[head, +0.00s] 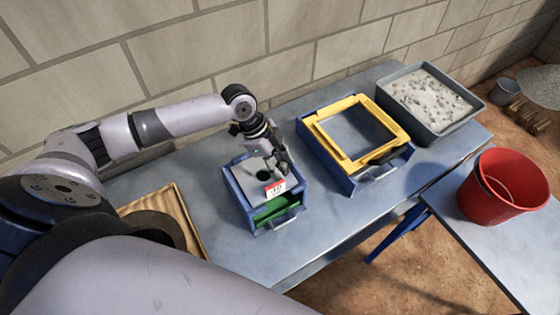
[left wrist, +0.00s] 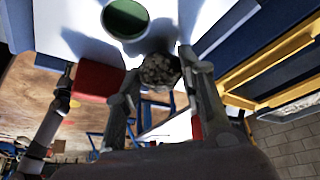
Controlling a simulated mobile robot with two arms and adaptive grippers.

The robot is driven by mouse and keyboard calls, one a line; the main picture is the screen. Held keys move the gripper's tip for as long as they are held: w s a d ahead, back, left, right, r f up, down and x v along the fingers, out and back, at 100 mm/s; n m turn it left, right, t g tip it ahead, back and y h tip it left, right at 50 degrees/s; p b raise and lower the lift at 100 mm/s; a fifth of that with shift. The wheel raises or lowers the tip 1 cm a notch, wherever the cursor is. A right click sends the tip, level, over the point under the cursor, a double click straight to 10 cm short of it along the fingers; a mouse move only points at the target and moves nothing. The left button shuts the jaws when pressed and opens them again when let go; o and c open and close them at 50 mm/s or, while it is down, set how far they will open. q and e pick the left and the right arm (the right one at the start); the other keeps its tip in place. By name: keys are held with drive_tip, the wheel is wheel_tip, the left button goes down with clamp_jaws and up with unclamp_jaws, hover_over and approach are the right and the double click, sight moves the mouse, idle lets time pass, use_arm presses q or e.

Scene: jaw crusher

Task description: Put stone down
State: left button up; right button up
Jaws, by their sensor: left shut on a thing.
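The stone (left wrist: 160,70) is a small, rough grey lump between the fingers of my left gripper in the left wrist view. My left gripper (head: 279,163) is shut on it, above the top of the jaw crusher (head: 232,186) in the head view. The crusher is a blue box with a pale top, a round hole (head: 263,175) and a green drawer (head: 274,207) at the front. In the left wrist view the round opening (left wrist: 125,18) is green inside, and the stone is beside it in the picture, not over it. My right gripper is not in view.
A yellow-framed blue sieve box (head: 318,128) stands right of the crusher. A grey tub of gravel (head: 437,130) is at the table's far end. A red bucket (head: 490,206) stands on another table. A wooden tray (head: 196,245) lies left. Bare table (head: 325,215) shows in front of the sieve box.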

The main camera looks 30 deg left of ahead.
use_arm(q)
drive_tip(key=shift+f, duration=0.1)
drive_tip(key=o, duration=1.3)
